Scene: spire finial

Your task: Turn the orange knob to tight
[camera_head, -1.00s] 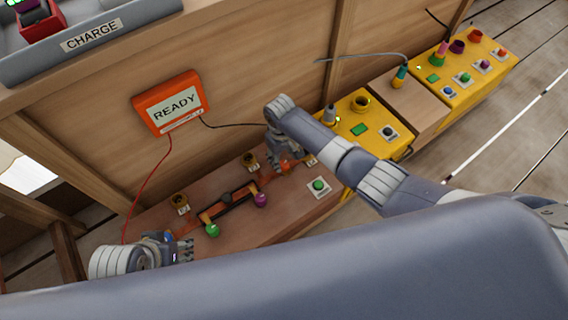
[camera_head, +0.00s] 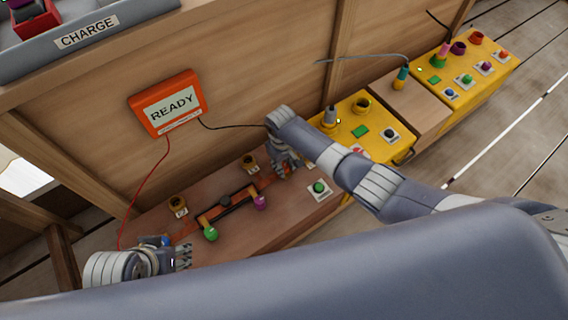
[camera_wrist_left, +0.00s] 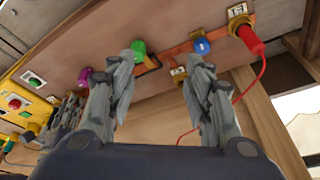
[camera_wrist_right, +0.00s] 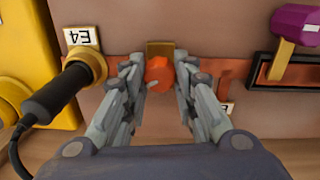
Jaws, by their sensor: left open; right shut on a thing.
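The orange knob (camera_wrist_right: 158,73) shows in the right wrist view on a brass plate, between the fingertips of my right gripper (camera_wrist_right: 159,80). My right gripper is shut on it; in the head view the gripper (camera_head: 287,168) covers most of the knob. No tight mark is readable. My left gripper (camera_head: 184,256) is open and empty at the near left end of the brown bench; in the left wrist view its fingers (camera_wrist_left: 165,62) are spread apart.
A black plug (camera_wrist_right: 62,95) sits in the E4 socket beside my right gripper. The bench also has a green knob (camera_head: 211,234), a purple knob (camera_head: 260,202), a blue knob (camera_wrist_left: 202,46) and a green button (camera_head: 319,187). A red plug (camera_wrist_left: 250,40) with its cable is near my left gripper.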

